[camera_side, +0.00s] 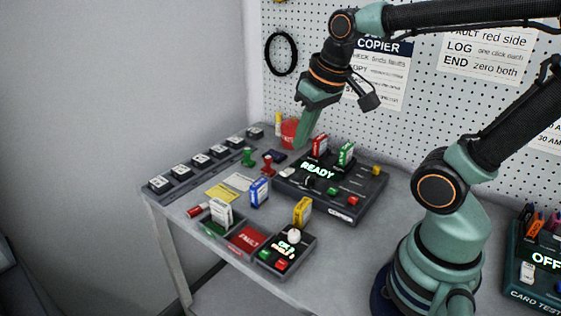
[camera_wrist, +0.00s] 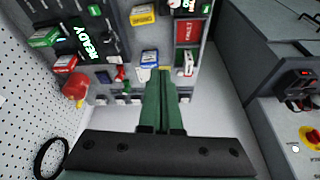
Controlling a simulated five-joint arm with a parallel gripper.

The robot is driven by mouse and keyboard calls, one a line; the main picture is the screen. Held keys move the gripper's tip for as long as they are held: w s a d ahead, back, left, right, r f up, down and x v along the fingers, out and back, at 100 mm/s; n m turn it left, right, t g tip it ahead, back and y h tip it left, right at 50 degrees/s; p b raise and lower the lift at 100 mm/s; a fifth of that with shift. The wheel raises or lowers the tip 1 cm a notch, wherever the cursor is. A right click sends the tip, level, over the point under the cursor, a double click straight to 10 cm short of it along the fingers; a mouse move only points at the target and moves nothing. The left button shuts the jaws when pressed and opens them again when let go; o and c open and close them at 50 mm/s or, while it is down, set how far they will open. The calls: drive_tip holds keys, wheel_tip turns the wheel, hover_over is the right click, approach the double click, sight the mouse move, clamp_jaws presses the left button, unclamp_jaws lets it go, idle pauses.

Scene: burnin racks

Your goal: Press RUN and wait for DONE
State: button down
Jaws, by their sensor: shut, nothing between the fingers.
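The dark copier box (camera_side: 368,186) stands on the bench and its lit display reads READY (camera_side: 318,171). The display also shows in the wrist view (camera_wrist: 83,43). A green button (camera_side: 331,190) and a red button (camera_side: 353,200) sit on its front part; their labels are too small to read. A red cartridge (camera_side: 319,145) and a green cartridge (camera_side: 347,153) stand upright in its back. My gripper (camera_side: 301,146) is shut and empty, pointing down behind and left of the box, in front of a red round container (camera_side: 288,128) in the side view.
A blue cartridge (camera_side: 259,192), a yellow cartridge (camera_side: 303,211) and a white cartridge (camera_side: 222,212) stand nearer the front. A red FAULT tray (camera_side: 248,239) and a small box with a white knob (camera_side: 294,236) are at the front edge. Red and green stamps stand left of the copier.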

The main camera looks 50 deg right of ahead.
drive_tip(key=w+d+f+m+g, duration=0.2)
drive_tip(key=d+f+m+g, duration=0.3)
drive_tip(key=d, duration=0.4)
drive_tip(key=m+g+y, duration=0.4)
drive_tip(key=m+g, duration=0.1)
drive_tip(key=m, duration=0.2)
hover_over(333, 187)
drive_tip(key=shift+a+f, duration=0.2)
drive_tip(key=shift+f, duration=1.95)
drive_tip(key=shift+f, duration=4.4)
drive_tip(key=shift+f, duration=0.1)
drive_tip(key=shift+d+f, duration=0.1)
drive_tip(key=shift+f, duration=0.25)
